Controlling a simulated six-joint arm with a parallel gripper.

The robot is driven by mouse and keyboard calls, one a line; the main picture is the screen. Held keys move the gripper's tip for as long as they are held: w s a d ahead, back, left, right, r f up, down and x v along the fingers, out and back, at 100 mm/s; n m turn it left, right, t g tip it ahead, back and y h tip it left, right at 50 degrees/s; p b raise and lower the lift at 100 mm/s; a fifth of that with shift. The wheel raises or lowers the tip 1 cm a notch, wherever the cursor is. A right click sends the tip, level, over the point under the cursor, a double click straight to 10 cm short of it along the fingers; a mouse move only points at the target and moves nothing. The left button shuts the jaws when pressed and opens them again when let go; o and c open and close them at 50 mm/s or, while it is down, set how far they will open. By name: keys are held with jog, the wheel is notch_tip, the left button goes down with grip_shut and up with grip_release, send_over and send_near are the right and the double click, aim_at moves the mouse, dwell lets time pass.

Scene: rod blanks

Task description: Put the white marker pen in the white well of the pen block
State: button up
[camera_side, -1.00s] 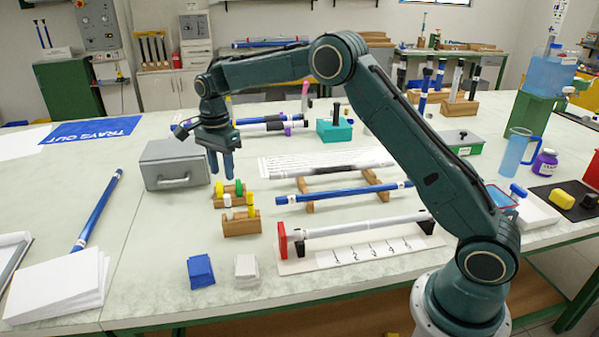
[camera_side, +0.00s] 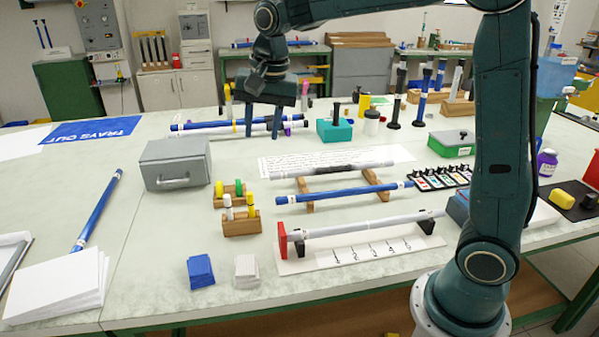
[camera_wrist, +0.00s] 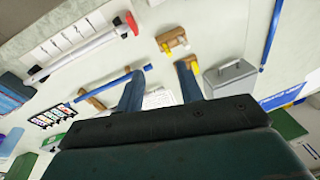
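A small wooden block (camera_side: 242,224) stands left of the middle of the table. A white upright pen-like piece (camera_side: 228,207) and a yellow one (camera_side: 250,201) stand in it; I cannot tell which is the white marker pen or where the white well is. A similar wooden block (camera_side: 219,201) with yellow and green pieces stands just behind. One block with yellow shows in the wrist view (camera_wrist: 171,38). My gripper (camera_side: 261,134) is open with fingers well apart. It is over the rear of the table, near blue and white rods. Nothing shows between the fingers in the wrist view (camera_wrist: 160,94).
A grey metal box (camera_side: 174,165) stands left of the blocks. A blue rod (camera_side: 340,195) lies on wooden rests. A rod gauge with a red end plate (camera_side: 283,240) lies in front.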

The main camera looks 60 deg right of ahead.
jog(key=s+f+n+t, duration=0.1)
jog(key=s+n+t, duration=0.2)
jog(key=s+n, duration=0.7)
jog(key=shift+s+a+f+n, duration=0.25)
jog(key=shift+s+n, duration=0.15)
jog(key=shift+s, duration=7.45)
